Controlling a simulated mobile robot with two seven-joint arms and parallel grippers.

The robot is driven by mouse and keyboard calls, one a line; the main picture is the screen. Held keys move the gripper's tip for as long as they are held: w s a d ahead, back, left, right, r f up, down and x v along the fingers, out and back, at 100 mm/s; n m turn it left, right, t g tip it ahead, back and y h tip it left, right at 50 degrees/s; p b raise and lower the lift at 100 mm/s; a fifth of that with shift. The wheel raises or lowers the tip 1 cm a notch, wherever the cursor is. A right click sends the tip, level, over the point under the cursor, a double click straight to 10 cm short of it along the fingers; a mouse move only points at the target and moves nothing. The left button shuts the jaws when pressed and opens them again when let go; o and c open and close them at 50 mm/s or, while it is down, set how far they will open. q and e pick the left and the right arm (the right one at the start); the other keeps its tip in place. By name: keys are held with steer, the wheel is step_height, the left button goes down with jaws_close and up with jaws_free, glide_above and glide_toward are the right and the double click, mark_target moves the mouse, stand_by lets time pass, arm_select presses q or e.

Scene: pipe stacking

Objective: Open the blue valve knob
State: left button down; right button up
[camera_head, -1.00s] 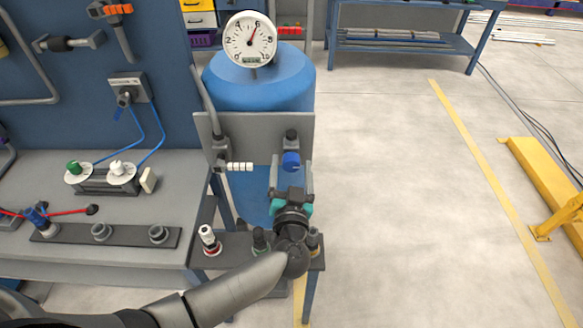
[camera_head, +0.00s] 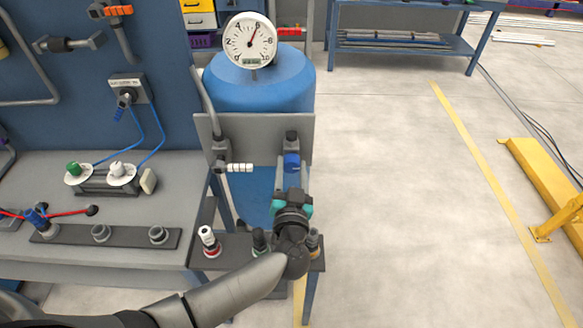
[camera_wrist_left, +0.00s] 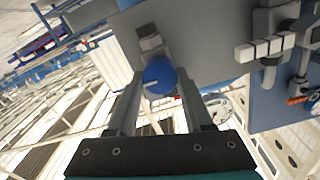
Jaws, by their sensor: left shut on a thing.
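The round blue valve knob (camera_head: 291,160) sits on a grey fitting on the grey panel in front of the blue tank. In the left wrist view, the blue knob (camera_wrist_left: 159,76) lies between the two finger tips and has a pale line on its face. My left gripper (camera_head: 291,170) comes up to it from the front, its fingers shut on the knob. The left gripper also shows in the left wrist view (camera_wrist_left: 158,85). My right gripper is in neither view.
A round gauge (camera_head: 250,40) stands on the blue tank (camera_head: 258,85). A white-handled valve (camera_head: 238,167) is left of the blue knob on the panel (camera_head: 258,130). A workbench (camera_head: 60,170) with fittings stands at left. The floor at right is mostly clear.

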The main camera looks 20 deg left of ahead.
arm_select(q)
steer(key=n+p, duration=0.1)
steer(key=p, duration=0.1)
steer(key=shift+r+n+p, duration=0.1)
steer(key=shift+n+p, duration=0.85)
steer(key=shift+n, duration=0.65)
steer(key=n, duration=0.3)
steer(key=shift+a+f+n, duration=0.1)
steer(key=shift+f+n, duration=0.1)
steer(key=shift+n, duration=0.1)
steer(key=n, duration=0.2)
steer(key=shift+n, duration=0.4)
steer(key=n+b, duration=0.1)
steer(key=n, duration=0.3)
steer(key=shift+a+n+b, duration=0.1)
steer(key=shift+n+b, duration=0.55)
steer(key=shift+n, duration=1.05)
